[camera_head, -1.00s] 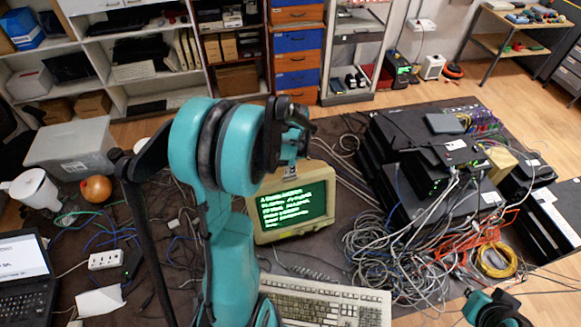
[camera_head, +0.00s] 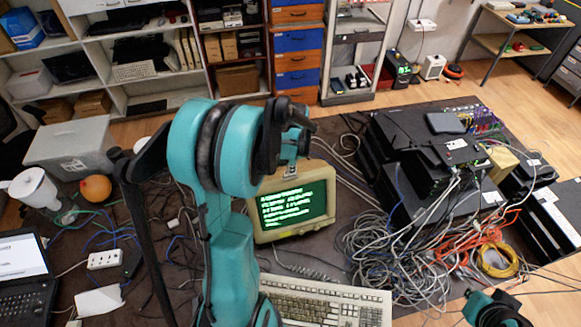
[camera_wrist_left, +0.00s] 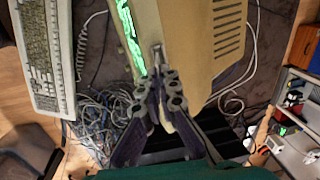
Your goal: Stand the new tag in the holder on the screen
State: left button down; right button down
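The screen (camera_head: 293,205) is a beige monitor with green text on its face. It stands behind the keyboard in the head view, and its beige casing (camera_wrist_left: 207,30) fills the upper middle of the left wrist view. My left gripper (camera_head: 293,160) is over the screen's top edge. In the wrist view its dark fingers (camera_wrist_left: 158,72) come close together. A small greyish piece (camera_wrist_left: 157,50) shows at their tips, against the screen's edge; I cannot tell if it is the holder, the tag or a fingertip. I cannot make out the new tag. My right gripper (camera_head: 510,308) is at the lower right, partly cut off.
A keyboard (camera_head: 325,303) lies in front of the screen. Tangled cables (camera_head: 385,245) and stacked black network boxes (camera_head: 425,150) are to its right. A laptop (camera_head: 25,270), a power strip (camera_head: 105,259) and a grey bin (camera_head: 70,148) are on the left.

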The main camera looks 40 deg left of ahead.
pick_arm(q)
jog(key=shift+f+b, duration=0.65)
jog(key=shift+b, duration=0.05)
dwell(0.8)
jog(key=shift+w+a, duration=0.1)
jog(key=shift+w+a+f+g+h, duration=0.2)
jog(key=shift+a+g+h, duration=0.15)
jog(key=shift+h, duration=0.25)
jog(key=shift+d+r, duration=0.1)
jog(key=shift+d, duration=0.05)
jog(key=shift+b, duration=0.5)
dwell(0.4)
jog(key=c, duration=1.6)
grip_release()
jog(key=shift+c, duration=0.2)
